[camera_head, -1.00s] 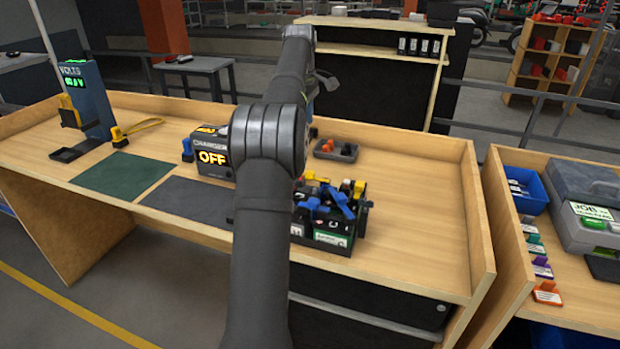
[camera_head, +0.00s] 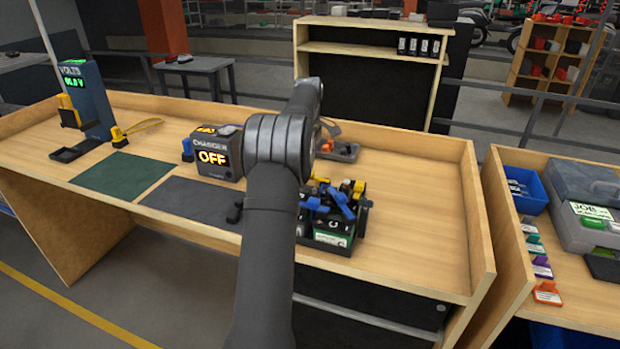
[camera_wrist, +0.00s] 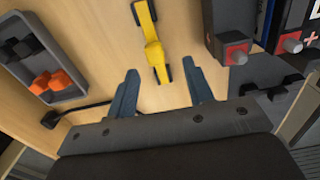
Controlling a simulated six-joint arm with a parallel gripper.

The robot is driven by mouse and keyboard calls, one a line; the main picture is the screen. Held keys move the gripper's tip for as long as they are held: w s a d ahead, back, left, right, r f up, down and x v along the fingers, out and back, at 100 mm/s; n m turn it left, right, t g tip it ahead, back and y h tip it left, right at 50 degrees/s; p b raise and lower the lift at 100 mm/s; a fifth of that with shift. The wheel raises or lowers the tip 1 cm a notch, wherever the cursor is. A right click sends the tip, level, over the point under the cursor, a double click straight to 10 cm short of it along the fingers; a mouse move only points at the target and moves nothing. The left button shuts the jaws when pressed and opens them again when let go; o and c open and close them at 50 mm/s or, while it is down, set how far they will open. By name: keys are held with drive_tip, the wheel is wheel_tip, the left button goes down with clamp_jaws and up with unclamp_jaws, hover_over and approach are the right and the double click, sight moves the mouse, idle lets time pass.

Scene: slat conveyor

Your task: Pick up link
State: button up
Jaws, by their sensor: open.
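In the wrist view, a yellow link (camera_wrist: 153,45) with dark ends lies on the wooden bench top. My gripper (camera_wrist: 160,66) is open, with its two blue-grey fingers apart on either side of the link's near end. Nothing shows between the fingers except the link and bare wood, and I cannot tell how high they are above the bench. In the head view my arm hides the gripper, and a small yellow patch (camera_head: 319,180) beside the arm may be part of the link.
A battery pack (camera_head: 332,238) stands on the bench; red-based terminals (camera_wrist: 236,50) show at the right in the wrist view. A grey tray (camera_wrist: 75,87) with black and orange pieces is at the left. A charger (camera_head: 212,158) reads OFF. The bench's right side is clear.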

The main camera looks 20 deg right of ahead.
drive_tip(key=f, duration=0.3)
drive_tip(key=d+f, duration=0.1)
drive_tip(key=f, duration=0.1)
drive_tip(key=shift+f, duration=0.3)
clamp_jaws()
